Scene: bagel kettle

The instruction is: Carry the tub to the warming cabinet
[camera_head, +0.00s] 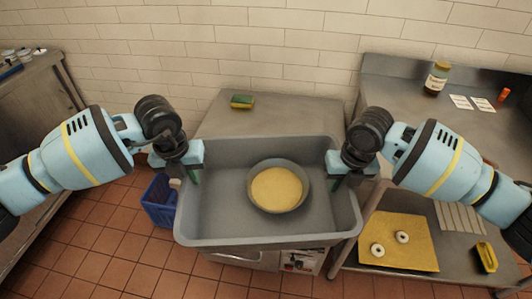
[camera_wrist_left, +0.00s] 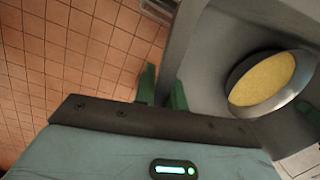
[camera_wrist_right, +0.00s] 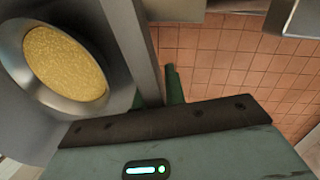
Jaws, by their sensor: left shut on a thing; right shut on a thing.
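The grey tub (camera_head: 225,222) is in the middle of the head view, with a round bowl (camera_head: 276,207) of yellow contents (camera_head: 277,189) inside it. My left gripper (camera_head: 193,172) is shut on the tub's left wall. In the left wrist view its green fingers (camera_wrist_left: 162,92) stand on either side of the wall. My right gripper (camera_head: 333,178) is shut on the tub's right wall. In the right wrist view the bowl's yellow contents (camera_wrist_right: 65,63) lie left of the green fingers (camera_wrist_right: 158,90). No warming cabinet can be made out for certain.
Behind the tub is a steel table (camera_head: 270,112) with a green-yellow sponge (camera_head: 242,101). A right-hand steel bench holds a jar (camera_head: 437,78) on top and two rings on a yellow board (camera_head: 408,256) on its lower shelf. A blue crate (camera_head: 160,200) stands on the tiled floor at left.

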